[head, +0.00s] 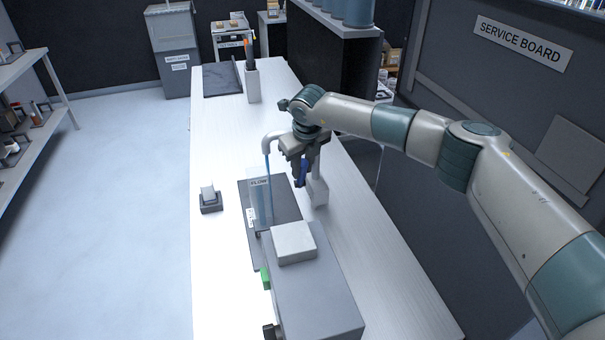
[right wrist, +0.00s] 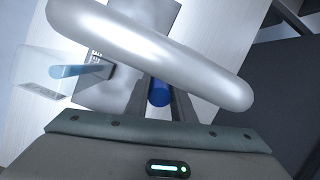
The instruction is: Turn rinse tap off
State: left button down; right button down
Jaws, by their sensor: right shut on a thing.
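The rinse tap has a pale curved spout (head: 266,142) and a post (head: 318,188) standing on the bench. A blue stream (head: 269,190) runs down from the spout into a clear box marked FLUME (head: 257,183). In the right wrist view the spout (right wrist: 165,50) crosses close in front of the camera, and the blue handle (right wrist: 159,93) shows between the fingers. The blue stream (right wrist: 75,71) also shows there. My left gripper is not in view.
A grey machine (head: 318,285) with a pale block (head: 293,242) on top stands in front of the flume. A small grey device (head: 210,200) sits at left on the white bench (head: 215,140). A holder (head: 252,85) stands farther back. A dark wall bounds the right side.

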jog(key=shift+w+r, duration=0.1)
jog(key=c, duration=1.5)
grip_release()
jog(key=shift+s+d+t+p, duration=0.15)
jog(key=shift+s+t+p, duration=0.15)
jog(key=shift+p, duration=0.6)
jog(key=shift+s+t+p, duration=0.35)
jog(key=shift+t+p, duration=0.05)
jog(key=shift+p, duration=0.25)
jog(key=shift+b+v, duration=4.05)
jog(key=shift+v, duration=4.4)
